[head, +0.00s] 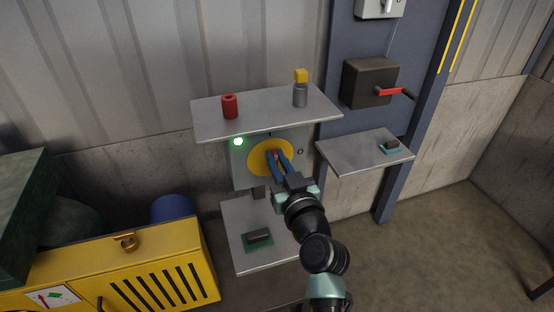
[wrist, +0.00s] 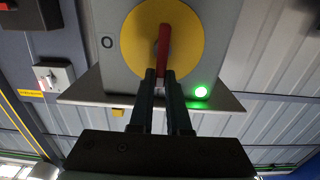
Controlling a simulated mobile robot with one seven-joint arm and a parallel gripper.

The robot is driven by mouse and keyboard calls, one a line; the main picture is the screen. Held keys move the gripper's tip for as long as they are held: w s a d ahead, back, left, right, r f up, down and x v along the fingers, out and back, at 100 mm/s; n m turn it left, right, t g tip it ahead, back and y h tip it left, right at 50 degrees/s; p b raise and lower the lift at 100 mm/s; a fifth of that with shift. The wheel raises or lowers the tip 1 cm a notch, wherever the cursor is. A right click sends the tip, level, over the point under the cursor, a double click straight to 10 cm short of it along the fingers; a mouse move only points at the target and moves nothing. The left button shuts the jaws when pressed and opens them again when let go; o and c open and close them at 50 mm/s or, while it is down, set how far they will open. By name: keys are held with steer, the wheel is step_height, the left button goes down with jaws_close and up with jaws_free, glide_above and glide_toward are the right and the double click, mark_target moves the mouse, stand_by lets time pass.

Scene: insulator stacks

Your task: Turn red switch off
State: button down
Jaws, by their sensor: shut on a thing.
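The red switch (wrist: 163,46) is a rotary handle on a round yellow disc (wrist: 187,38), mounted on a grey panel box (head: 241,175). It also shows as a small bit of red between my fingers in the head view (head: 275,152). The wrist view is upside down relative to the head view. In it the handle stands nearly upright, not pointing at the "O" mark (wrist: 107,43) at the disc's side. A green lamp (head: 238,142) on the panel is lit. My gripper (wrist: 161,73) is shut on the handle's end, with its fingers hiding part of it.
A shelf (head: 265,114) just above the panel holds a red cylinder (head: 230,106) and a grey bottle with a yellow cap (head: 300,92). A lower shelf (head: 245,216) and a right shelf (head: 352,154) flank it. A dark box (head: 368,82) with a red lever (head: 394,92) is at upper right.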

steer(key=m+b, duration=0.1)
steer(key=m, duration=0.1)
steer(key=d+m+b, duration=0.1)
steer(key=m, duration=0.1)
steer(key=shift+w+f, duration=0.2)
steer(key=shift+w+d+f+m+b, duration=0.15)
steer(key=shift+d+f+m, duration=0.25)
steer(key=shift+m, duration=1.9)
steer(key=shift+w+d+f+m+b, duration=0.1)
steer(key=shift+d+f+m, duration=0.3)
steer(key=shift+m, duration=1.9)
steer(key=shift+w+d+f+m+b, duration=0.15)
steer(key=shift+f+m, duration=0.4)
steer(key=shift+m, duration=1.75)
steer(key=shift+s, duration=0.1)
steer(key=c, duration=0.9)
jaws_free()
steer(key=shift+s+d, duration=0.1)
